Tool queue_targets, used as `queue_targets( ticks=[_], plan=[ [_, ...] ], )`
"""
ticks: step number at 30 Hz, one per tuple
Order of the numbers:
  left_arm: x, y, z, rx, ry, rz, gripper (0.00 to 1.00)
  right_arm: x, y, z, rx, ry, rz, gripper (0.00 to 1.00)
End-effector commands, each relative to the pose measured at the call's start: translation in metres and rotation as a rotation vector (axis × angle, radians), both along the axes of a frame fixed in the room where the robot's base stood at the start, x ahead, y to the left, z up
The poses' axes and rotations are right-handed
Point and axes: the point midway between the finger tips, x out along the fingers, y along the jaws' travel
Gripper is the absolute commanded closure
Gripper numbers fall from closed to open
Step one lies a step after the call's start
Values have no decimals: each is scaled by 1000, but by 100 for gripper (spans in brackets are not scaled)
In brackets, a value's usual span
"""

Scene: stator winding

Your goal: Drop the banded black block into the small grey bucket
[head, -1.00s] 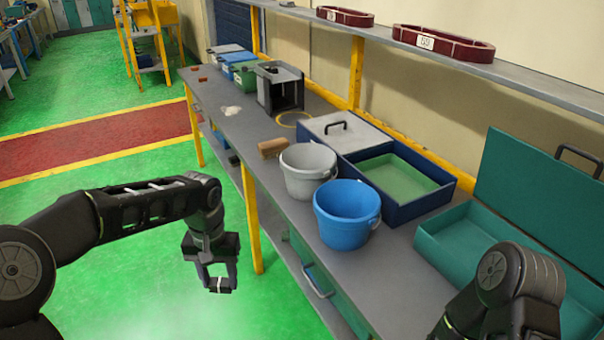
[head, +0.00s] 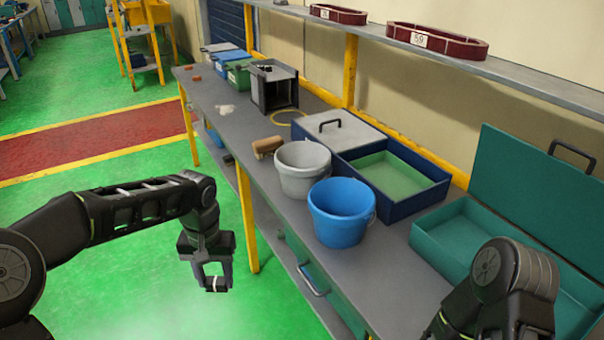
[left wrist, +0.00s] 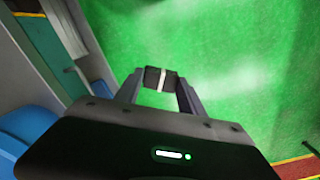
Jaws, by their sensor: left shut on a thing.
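My left gripper (head: 212,284) hangs over the green floor, to the left of the bench's front edge. It is shut on the banded black block (head: 218,284), a small dark piece with a white band. The block shows between the fingertips in the left wrist view (left wrist: 158,79). The small grey bucket (head: 302,170) stands on the bench, up and to the right of the left gripper and apart from it. I cannot see into its bottom. My right arm is at the lower right; its gripper is out of the picture.
A blue bucket (head: 341,213) stands against the near side of the grey one. A brown block (head: 267,147) lies just beyond the grey bucket. A blue tray (head: 405,210) and an open teal case (head: 470,232) are to the right. A yellow bench leg (head: 247,220) is close to the left gripper.

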Motion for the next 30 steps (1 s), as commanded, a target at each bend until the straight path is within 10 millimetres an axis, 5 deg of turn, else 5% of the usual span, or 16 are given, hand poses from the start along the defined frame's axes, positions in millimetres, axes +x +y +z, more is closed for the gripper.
queue_targets(
  ticks=[5, 16, 30],
  plan=[
    [-3, 1, -21, 6, 3, 2, 93, 0, 0, 0, 0, 0, 0, 64],
    [-35, 1, -138, 5, 2, 1, 93, 0, 0, 0, 0, 0, 0, 64],
    [-40, 0, -150, 0, -1, 0, 93, 0, 0, 0, 0, 0, 0, 64]
  ],
)
